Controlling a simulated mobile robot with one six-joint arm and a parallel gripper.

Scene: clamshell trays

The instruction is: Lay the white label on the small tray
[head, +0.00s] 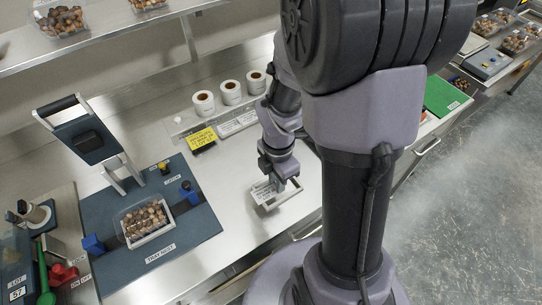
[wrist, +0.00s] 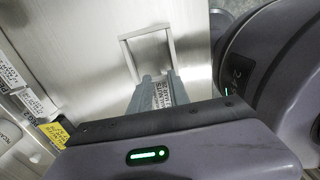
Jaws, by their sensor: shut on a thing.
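My gripper (head: 279,182) is shut low over the counter, right of the tray nest. A pale, printed piece, apparently the white label, shows between the fingers in the wrist view (wrist: 160,95); the fingers cover much of it. A small white-rimmed frame (wrist: 145,36) lies on the counter just beyond the fingertips, and it also shows under my gripper in the head view (head: 281,199). The small tray (head: 154,239) is clear plastic, filled with brown nuts, and sits on the dark mat marked TRAY NEST, to the left of and apart from my gripper.
Blue blocks (head: 93,244) stand beside the tray. A press-like frame with a black handle (head: 57,105) rises behind it. Label rolls (head: 230,92) and a yellow sign (head: 201,137) stand at the back. A shelf (head: 100,38) hangs above. Bare counter lies between mat and gripper.

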